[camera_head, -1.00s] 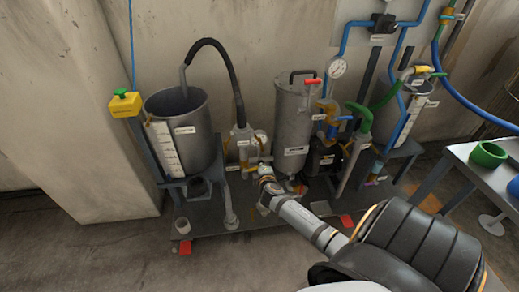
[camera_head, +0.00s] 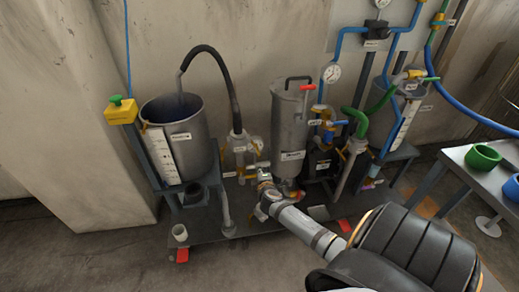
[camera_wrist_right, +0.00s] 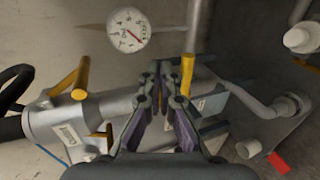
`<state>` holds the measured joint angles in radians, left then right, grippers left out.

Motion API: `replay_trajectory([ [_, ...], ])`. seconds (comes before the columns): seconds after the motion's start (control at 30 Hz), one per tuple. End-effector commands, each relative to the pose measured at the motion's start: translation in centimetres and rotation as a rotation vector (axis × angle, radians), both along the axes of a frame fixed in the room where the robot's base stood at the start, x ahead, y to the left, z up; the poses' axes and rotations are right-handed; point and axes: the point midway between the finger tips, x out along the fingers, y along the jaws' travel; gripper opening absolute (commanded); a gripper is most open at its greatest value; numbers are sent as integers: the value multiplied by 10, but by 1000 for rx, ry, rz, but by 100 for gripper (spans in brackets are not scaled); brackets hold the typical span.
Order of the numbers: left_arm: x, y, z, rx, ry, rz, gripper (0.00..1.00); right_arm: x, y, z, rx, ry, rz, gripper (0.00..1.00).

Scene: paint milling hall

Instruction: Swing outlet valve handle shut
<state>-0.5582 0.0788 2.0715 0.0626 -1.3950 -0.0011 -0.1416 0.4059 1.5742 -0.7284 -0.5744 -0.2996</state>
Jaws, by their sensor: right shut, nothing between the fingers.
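My right gripper (camera_head: 263,180) reaches in from the lower right to the low pipework just left of the tall grey cylinder (camera_head: 290,125). In the right wrist view my right gripper (camera_wrist_right: 165,68) is shut with nothing between its fingers. A yellow handle (camera_wrist_right: 187,72) is close beside the fingertips on the right; I cannot tell whether they touch. Another yellow handle (camera_wrist_right: 81,76) stands up from a grey pipe body (camera_wrist_right: 70,118) at the left. I cannot tell which handle is the outlet valve's; labels are unreadable. My left gripper is not in view.
A pressure gauge (camera_wrist_right: 129,28) sits close above the fingertips in the wrist view. A grey open tank (camera_head: 178,135) on a stand is at the left, with a black hose (camera_head: 222,70) arching from it.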

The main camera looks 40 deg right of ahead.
Motion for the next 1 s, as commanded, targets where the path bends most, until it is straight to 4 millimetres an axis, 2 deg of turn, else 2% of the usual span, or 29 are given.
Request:
replay_trajectory([
  [0.37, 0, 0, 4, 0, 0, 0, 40, -5, 4, 2, 1, 1, 1, 0],
  [0.8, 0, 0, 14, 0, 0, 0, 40, -58, 36, 1, 2, 2, 1, 0],
  [1.0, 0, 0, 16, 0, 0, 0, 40, -75, 47, 2, 2, 0, 1, 0],
])
